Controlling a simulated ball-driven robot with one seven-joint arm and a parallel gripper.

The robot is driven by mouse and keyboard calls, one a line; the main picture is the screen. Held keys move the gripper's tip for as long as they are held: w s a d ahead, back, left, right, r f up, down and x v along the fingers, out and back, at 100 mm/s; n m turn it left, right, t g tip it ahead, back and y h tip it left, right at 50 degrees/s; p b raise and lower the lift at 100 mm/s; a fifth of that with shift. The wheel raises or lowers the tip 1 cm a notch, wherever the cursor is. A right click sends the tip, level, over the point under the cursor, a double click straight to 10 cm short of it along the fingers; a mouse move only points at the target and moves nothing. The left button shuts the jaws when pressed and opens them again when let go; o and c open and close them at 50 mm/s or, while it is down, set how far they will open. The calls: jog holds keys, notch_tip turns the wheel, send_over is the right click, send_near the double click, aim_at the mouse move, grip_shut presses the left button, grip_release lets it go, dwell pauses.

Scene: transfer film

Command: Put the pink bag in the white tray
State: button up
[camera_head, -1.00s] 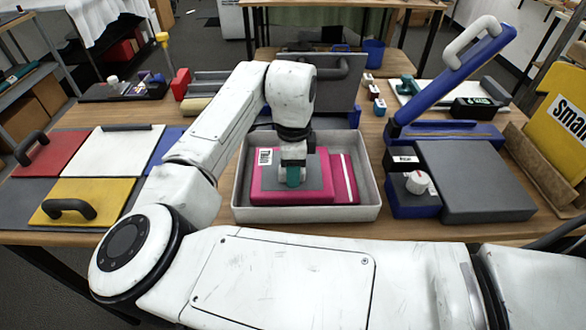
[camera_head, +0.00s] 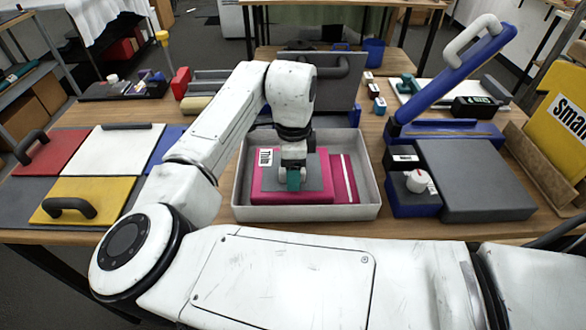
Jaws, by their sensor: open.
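The pink bag (camera_head: 320,165) lies flat inside the white tray (camera_head: 300,214), with a grey panel on top and a white label at its left. A second pink piece with a white stripe shows at its right, also in the tray. My gripper (camera_head: 293,180) points down over the grey panel, close above or touching it; I cannot tell which. It is open, with a teal part at its tips. My arm hides part of the tray's left and back side.
Red, white and yellow panels (camera_head: 92,196) with dark handles lie left of the tray. A blue lever press (camera_head: 450,80) and a grey block (camera_head: 470,180) stand to the right. A dark upright panel is behind the tray. A yellow sign (camera_head: 562,115) stands far right.

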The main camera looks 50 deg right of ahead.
notch_tip(320, 180, up, 12)
dwell(0.4)
dwell(0.5)
